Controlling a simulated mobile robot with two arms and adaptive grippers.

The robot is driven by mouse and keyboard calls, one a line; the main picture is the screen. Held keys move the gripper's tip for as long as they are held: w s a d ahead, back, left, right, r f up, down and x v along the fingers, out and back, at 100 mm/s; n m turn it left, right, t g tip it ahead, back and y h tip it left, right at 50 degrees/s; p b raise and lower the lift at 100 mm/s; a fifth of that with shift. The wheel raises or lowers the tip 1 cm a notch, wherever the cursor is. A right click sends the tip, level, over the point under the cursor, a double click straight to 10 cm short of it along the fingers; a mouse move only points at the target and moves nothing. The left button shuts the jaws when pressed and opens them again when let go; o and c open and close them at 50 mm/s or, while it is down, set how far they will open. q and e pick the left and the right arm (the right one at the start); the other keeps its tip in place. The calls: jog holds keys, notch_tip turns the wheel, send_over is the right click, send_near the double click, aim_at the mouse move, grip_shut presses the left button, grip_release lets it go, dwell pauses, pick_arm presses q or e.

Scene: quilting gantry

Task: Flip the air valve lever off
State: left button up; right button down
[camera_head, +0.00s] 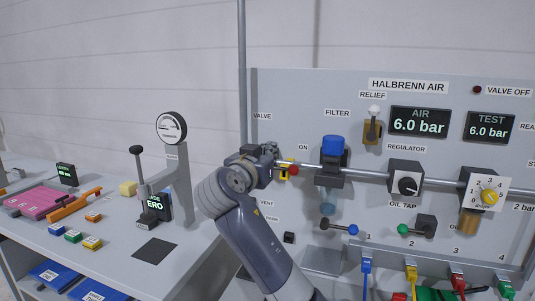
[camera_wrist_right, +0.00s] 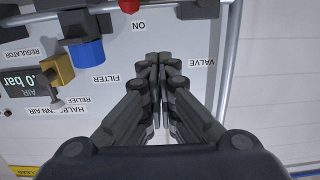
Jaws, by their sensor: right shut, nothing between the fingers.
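The air valve on the panel shows as a small yellow body with a red part (camera_head: 292,169), just below the ON label. Most of it is hidden behind my right gripper. A red part (camera_wrist_right: 130,5) also shows at the top edge of the right wrist view. My right gripper (camera_head: 272,149) is at the panel's left end, just left of the red part, between the VALVE and ON labels. Its fingers (camera_wrist_right: 160,62) are together and empty in the wrist view. I cannot tell whether they touch the lever. My left gripper is out of view.
A pipe runs right from the valve to the filter (camera_head: 333,147), the regulator (camera_head: 405,177) and a numbered dial (camera_head: 486,190). The relief lever (camera_head: 374,118) stands above. The AIR display (camera_head: 419,122) reads 6.0 bar. A gauge stand (camera_head: 178,170) is on the left bench.

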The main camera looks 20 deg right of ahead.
aim_at(278, 168)
jog(key=w+d+f+p, duration=0.3)
jog(key=w+d+f, duration=0.1)
jog(key=w, duration=0.2)
jog(key=shift+f+p, duration=0.15)
jog(key=shift+p, duration=0.25)
jog(key=shift+d, duration=0.1)
